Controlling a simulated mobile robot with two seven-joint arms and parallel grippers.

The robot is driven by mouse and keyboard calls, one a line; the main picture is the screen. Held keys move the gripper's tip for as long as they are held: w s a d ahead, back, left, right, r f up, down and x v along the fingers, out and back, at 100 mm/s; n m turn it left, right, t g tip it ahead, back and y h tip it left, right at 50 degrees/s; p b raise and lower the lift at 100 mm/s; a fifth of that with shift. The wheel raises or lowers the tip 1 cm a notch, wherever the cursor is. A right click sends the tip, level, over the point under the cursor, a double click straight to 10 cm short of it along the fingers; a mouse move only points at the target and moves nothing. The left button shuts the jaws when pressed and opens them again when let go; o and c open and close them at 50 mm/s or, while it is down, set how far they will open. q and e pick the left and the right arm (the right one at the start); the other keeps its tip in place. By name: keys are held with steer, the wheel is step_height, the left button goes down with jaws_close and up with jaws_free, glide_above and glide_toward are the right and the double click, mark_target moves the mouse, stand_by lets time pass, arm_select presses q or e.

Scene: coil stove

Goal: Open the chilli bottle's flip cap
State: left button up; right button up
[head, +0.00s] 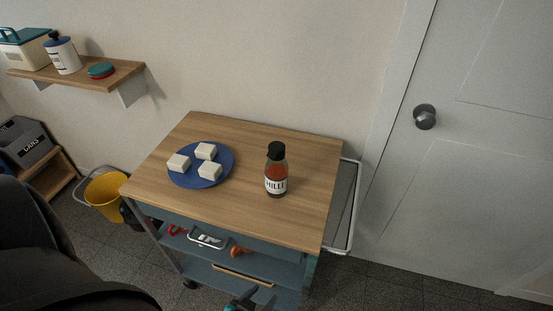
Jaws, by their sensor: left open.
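The chilli bottle (276,172) stands upright on the wooden top of a cart, right of centre. It has a dark cap, reddish contents and a white label with dark lettering. The cap looks closed, but its hinge is too small to make out. My right gripper is not in view.
A blue plate (201,185) with three white blocks stands left of the bottle on the cart top (235,213). A yellow bucket (104,195) stands at left. The wood around the bottle is clear.

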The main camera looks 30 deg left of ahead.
arm_select(q)
steer(key=w+a+r+n+t+y, duration=0.1)
steer(key=w+a+r+t, duration=0.1)
steer(key=r, duration=0.6)
steer(key=w+a+r+t+y, duration=0.1)
steer(key=w+a+r+t, duration=0.2)
steer(key=r, duration=0.5)
steer(key=t, duration=0.3)
glide_toward(272, 154)
steer(key=w, duration=0.6)
steer(key=w+a, duration=0.1)
steer(key=w, duration=0.2)
steer(key=shift+w+a, duration=0.1)
steer(key=shift+w, duration=0.3)
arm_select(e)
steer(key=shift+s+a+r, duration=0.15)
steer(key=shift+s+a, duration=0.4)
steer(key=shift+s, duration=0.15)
arm_select(q)
jaws_close()
steer(key=shift+p, duration=0.3)
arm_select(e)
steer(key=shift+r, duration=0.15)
